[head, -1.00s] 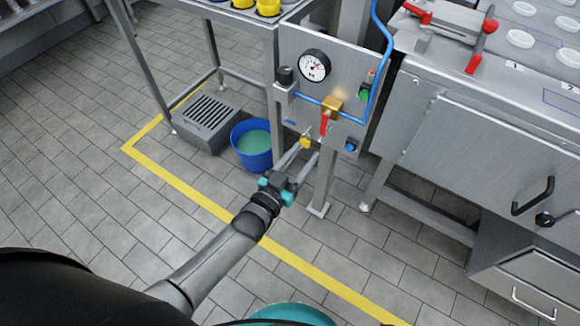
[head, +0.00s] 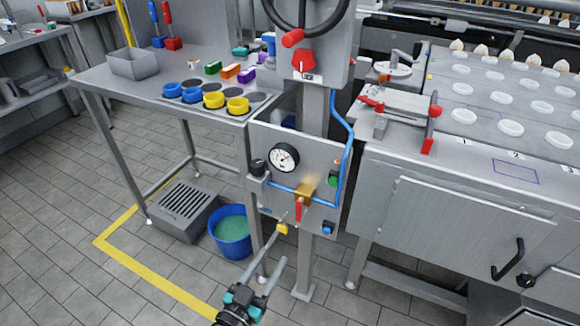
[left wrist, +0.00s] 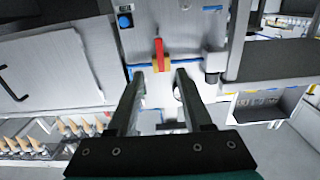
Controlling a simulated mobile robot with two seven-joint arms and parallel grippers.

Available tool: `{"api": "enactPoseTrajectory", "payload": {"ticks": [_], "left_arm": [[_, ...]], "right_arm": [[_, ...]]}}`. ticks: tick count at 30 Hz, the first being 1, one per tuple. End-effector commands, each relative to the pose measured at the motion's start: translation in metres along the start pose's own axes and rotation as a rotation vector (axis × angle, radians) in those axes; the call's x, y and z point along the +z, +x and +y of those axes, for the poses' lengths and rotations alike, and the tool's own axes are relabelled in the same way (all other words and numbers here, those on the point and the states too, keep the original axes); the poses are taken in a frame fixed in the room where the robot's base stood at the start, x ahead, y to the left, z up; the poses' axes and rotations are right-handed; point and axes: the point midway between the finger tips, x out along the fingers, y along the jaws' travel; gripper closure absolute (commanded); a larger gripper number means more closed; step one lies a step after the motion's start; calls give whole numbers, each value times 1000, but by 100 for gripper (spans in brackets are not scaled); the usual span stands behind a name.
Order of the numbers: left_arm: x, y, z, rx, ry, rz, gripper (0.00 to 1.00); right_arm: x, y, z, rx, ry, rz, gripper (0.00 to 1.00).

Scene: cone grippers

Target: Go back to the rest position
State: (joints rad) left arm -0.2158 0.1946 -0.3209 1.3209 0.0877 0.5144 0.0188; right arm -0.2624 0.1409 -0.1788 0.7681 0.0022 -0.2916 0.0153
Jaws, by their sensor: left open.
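My left gripper (head: 278,244) reaches up from the bottom of the head view toward the valve panel (head: 326,160). Its two fingers are apart with nothing held. In the left wrist view the fingertips (left wrist: 160,72) frame a red valve lever (left wrist: 159,52) with a yellow part beside it; the gap in depth is hard to judge. In the head view the red lever (head: 298,211) hangs down below a brass valve body, and a small yellow piece (head: 282,229) shows near one fingertip. My right gripper is in neither current view.
A blue bucket (head: 232,236) and a grey slotted box (head: 185,212) stand on the floor left of the panel. A table (head: 130,85) with blue and yellow cups is behind. A steel machine (head: 450,220) fills the right. Tiled floor is free at lower left.

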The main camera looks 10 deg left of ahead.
Motion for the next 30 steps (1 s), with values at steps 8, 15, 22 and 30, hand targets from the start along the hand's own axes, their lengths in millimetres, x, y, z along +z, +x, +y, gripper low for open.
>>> {"api": "enactPoseTrajectory", "payload": {"ticks": [8, 15, 22, 30], "left_arm": [[52, -18, -9, -23, 8, -173, 50], [193, -120, -29, -88, 12, -705, 50], [274, -253, -32, -133, -8, -1166, 50], [295, -326, -27, -149, -24, -1390, 50]], "right_arm": [[0, -2, 0, -1, 0, 3, 50], [13, -6, 1, 0, 0, -8, 50], [16, -8, 4, 3, 0, -4, 50], [20, -8, 4, 4, -1, -7, 50]]}}
